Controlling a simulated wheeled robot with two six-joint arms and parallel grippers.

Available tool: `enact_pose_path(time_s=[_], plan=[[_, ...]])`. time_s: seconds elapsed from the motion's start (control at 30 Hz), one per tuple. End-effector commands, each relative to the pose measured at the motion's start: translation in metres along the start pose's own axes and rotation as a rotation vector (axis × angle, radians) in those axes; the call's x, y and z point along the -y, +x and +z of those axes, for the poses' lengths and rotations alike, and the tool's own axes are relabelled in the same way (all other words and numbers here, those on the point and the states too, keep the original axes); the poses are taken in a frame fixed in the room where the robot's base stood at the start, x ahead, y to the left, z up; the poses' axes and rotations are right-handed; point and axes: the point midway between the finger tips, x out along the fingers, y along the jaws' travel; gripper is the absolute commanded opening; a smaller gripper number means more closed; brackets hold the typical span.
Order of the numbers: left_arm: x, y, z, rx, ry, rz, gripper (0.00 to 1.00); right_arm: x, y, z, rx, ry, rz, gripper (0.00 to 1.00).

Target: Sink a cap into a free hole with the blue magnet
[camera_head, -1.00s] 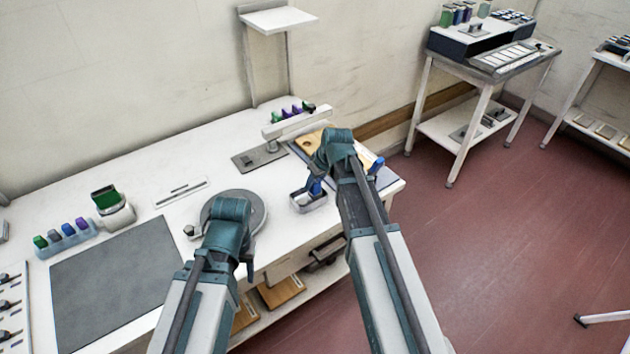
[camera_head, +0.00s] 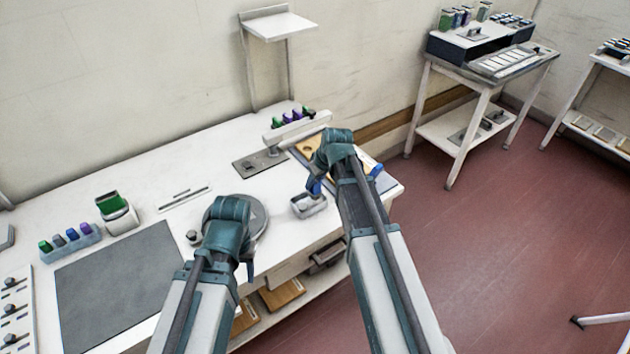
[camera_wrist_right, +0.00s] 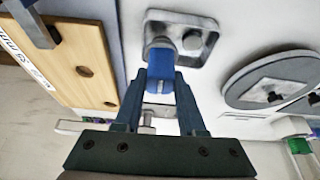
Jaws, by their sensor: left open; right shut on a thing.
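My right gripper (camera_wrist_right: 163,92) is shut on the blue magnet (camera_wrist_right: 162,73). The magnet also shows in the head view (camera_head: 314,187). It is over the small metal tray (camera_head: 298,208). In the right wrist view a grey round piece (camera_wrist_right: 160,46) shows at the magnet's far end; I cannot tell whether it clings to it. A grey cap (camera_wrist_right: 192,40) lies beside it in the tray. The wooden board (camera_wrist_right: 62,55), with dark round holes, is left of the tray there; in the head view my right arm partly hides it. My left gripper (camera_head: 247,268) is open and empty near the table's front edge.
A round grey turntable (camera_head: 257,222) stands between my arms.

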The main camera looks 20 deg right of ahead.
Motion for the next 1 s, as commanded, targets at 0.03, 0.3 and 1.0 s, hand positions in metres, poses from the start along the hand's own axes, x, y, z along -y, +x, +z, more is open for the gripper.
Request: enact_pose_path(time_s=[0.03,0.3,1.0], plan=[[0.0,-0.003,0.0,0.0,0.0,0.0,0.5,0.0,-0.003,-0.001,0.0,0.0,0.0,0.0],[0.001,-0.011,0.001,0.0,0.0,0.0,0.5,0.0,-0.01,-0.004,0.0,0.0,0.0,0.0],[0.003,-0.026,0.002,0.0,0.0,0.0,0.5,0.0,-0.024,-0.01,0.0,0.0,0.0,0.0]])
